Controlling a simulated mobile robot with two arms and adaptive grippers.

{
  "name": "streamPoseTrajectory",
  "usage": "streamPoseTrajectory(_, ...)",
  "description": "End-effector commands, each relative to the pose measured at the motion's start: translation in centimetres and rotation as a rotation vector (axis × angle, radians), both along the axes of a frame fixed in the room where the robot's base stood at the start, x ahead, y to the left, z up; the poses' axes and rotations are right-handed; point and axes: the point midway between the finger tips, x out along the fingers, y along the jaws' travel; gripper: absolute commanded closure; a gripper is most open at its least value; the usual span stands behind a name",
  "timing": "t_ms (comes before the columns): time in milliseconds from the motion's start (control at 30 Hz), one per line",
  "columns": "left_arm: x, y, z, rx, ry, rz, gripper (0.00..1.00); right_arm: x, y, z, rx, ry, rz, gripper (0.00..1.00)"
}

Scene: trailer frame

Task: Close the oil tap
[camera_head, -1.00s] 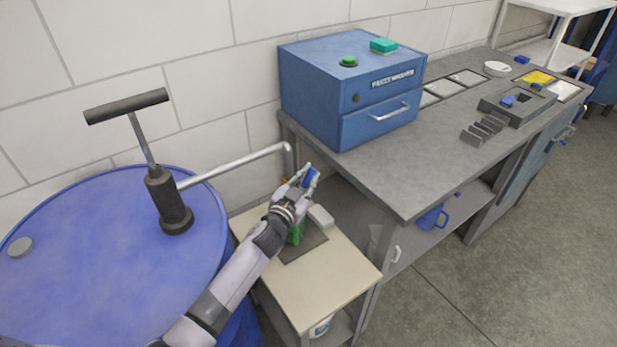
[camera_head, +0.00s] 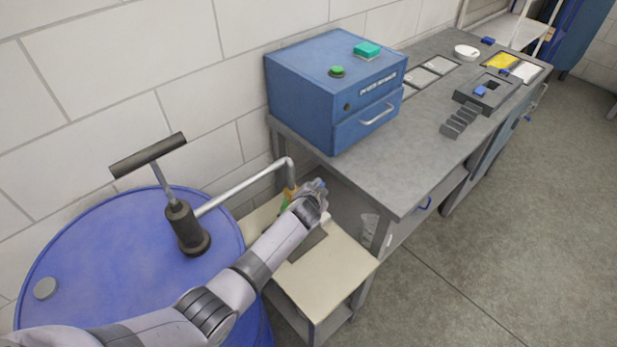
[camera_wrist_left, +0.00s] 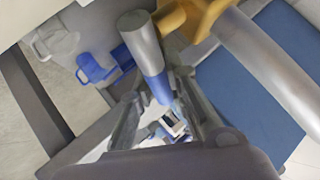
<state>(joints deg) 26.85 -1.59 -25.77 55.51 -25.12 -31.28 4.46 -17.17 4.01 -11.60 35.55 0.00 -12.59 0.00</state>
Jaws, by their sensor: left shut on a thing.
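The oil tap (camera_head: 291,193) is a small yellow-orange fitting at the end of a grey pipe (camera_head: 245,182) from a hand pump (camera_head: 186,230) on a blue drum. In the left wrist view the yellow tap body (camera_wrist_left: 190,16) joins the pipe (camera_wrist_left: 262,60), and a grey rod with a blue end (camera_wrist_left: 157,86) extends from it between my fingers. The rod looks like the tap's handle. My left gripper (camera_head: 320,190) is shut on it beside the tap; it also shows in the left wrist view (camera_wrist_left: 172,115). My right gripper is not in view.
A small beige table (camera_head: 330,268) stands below the tap, with a green item (camera_head: 284,207) partly hidden by my arm. A blue machine box (camera_head: 335,90) sits on the grey workbench (camera_head: 395,155) at right. The wall is close behind; the floor at right is clear.

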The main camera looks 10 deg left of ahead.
Motion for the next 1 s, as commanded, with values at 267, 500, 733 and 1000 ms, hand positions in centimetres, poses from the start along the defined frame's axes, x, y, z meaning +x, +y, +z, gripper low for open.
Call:
streamPoseTrajectory(267, 0.3, -0.1, -1.2, 0.131, 0.165, 0.000, 1.00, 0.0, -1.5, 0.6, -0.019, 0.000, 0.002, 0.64)
streamPoseTrajectory(500, 0.3, -0.1, -1.9, 0.196, 0.250, 0.000, 1.00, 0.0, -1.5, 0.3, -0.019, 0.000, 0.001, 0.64)
streamPoseTrajectory(733, 0.2, -0.1, -2.2, 0.223, 0.285, 0.000, 1.00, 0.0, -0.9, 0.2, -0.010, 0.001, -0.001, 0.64)
streamPoseTrajectory(1000, 0.2, -0.1, -2.2, 0.227, 0.289, 0.000, 1.00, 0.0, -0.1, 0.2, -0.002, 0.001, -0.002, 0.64)
